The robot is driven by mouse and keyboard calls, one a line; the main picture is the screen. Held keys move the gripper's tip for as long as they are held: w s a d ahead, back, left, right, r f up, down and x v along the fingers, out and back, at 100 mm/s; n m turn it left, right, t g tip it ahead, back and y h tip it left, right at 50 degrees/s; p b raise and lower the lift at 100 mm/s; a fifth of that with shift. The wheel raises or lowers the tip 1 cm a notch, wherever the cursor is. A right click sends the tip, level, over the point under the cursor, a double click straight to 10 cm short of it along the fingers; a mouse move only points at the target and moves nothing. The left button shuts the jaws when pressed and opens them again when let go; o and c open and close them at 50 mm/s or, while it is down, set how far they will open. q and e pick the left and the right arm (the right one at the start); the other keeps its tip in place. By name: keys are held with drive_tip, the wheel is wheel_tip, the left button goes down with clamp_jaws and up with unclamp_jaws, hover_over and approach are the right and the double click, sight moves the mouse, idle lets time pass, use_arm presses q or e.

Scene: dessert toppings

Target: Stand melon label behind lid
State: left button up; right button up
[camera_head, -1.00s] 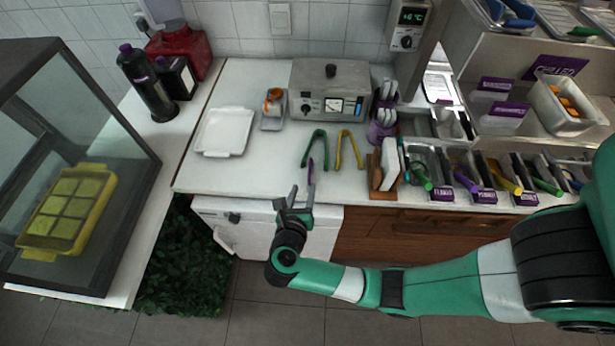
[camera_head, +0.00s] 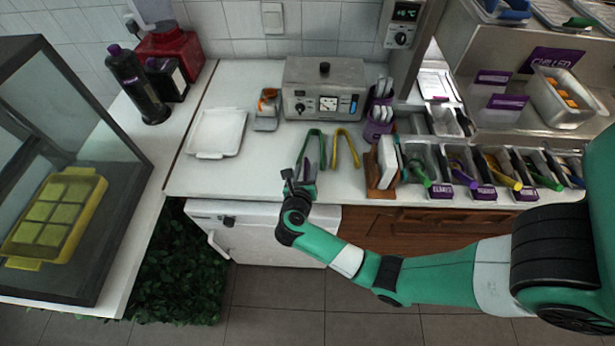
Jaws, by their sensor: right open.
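My right gripper (camera_head: 299,181) is open above the front edge of the white counter. A small purple piece (camera_head: 309,168), seen nearly edge-on, is at its fingertips; it may be the melon label, but no writing on it is readable. I cannot tell whether the fingers touch it. I cannot pick out the lid for certain. My left gripper is not in view.
Green tongs (camera_head: 318,134) and yellow tongs (camera_head: 355,148) lie just beyond the gripper. A white tray (camera_head: 216,132) is at left, a metal appliance (camera_head: 324,75) at the back. A wooden holder (camera_head: 381,189) and topping bins (camera_head: 438,160) stand at right. The counter's front left is clear.

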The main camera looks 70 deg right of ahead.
sight(307, 168)
clamp_jaws()
idle(0.3)
drive_tip(key=shift+r+p, duration=0.35)
drive_tip(key=shift+r, duration=0.25)
wheel_tip(307, 168, up, 3)
drive_tip(key=shift+s+f+p, duration=0.1)
drive_tip(key=shift+p, duration=0.7)
drive_tip(key=s+a+r+p, duration=0.4)
drive_tip(key=s+a+r, duration=0.3)
drive_tip(key=s+r, duration=0.2)
drive_tip(key=s, duration=0.2)
drive_tip(key=shift+s+a+p, duration=0.2)
drive_tip(key=shift+s+p, duration=0.1)
drive_tip(key=shift+s, duration=0.1)
